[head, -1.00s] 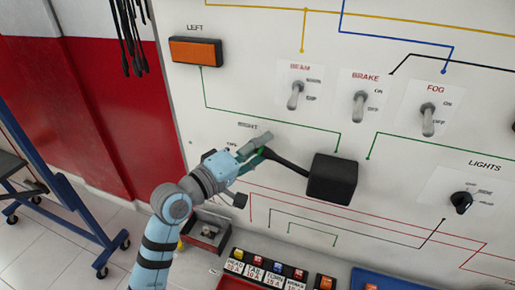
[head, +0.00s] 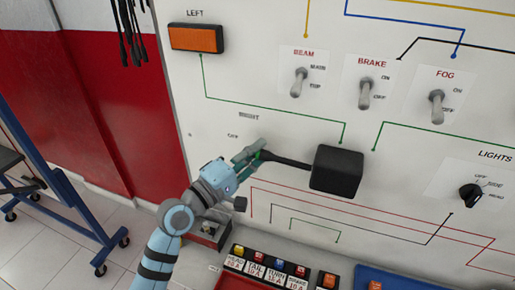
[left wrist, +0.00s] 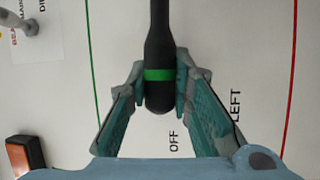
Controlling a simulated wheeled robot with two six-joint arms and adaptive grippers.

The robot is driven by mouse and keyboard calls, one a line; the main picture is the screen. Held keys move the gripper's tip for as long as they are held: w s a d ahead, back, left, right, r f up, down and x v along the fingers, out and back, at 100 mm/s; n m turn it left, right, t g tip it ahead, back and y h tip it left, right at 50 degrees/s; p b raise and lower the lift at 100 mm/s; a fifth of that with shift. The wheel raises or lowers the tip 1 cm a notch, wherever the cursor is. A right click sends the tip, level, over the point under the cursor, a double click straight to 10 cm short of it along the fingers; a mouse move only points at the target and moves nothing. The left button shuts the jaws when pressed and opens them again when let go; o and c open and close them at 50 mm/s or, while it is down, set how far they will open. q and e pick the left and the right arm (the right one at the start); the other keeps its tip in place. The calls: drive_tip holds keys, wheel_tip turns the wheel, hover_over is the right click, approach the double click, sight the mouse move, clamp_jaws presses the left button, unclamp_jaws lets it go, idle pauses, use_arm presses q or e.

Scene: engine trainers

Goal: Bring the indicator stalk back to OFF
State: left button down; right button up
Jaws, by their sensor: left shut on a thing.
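The indicator stalk (head: 287,161) is a black lever reaching left from a black box (head: 337,172) on the white panel. In the left wrist view the stalk (left wrist: 160,40) has a green band near its rounded end. My left gripper (head: 254,153) is shut on that end; its fingers (left wrist: 159,92) press on both sides in the left wrist view. The stalk end points close to the printed OFF label (left wrist: 174,142). The LEFT label (left wrist: 236,107) is to the right in that view. The RIGHT label (head: 249,117) is above the gripper in the head view. My right gripper is not in view.
Above are an orange LEFT lamp (head: 196,38) and toggle switches BEAM (head: 299,82), BRAKE (head: 366,93) and FOG (head: 437,106). A LIGHTS knob (head: 470,196) is at right. A fuse row (head: 268,268) lies below. Blue stand (head: 55,180) at left.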

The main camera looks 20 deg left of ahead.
use_arm(q)
drive_tip(key=shift+f+n, duration=0.3)
drive_tip(key=shift+f, duration=0.25)
drive_tip(key=shift+r, duration=0.15)
drive_tip(key=c, duration=1.4)
unclamp_jaws()
drive_tip(key=v, duration=1.2)
drive_tip(key=shift+d, duration=0.15)
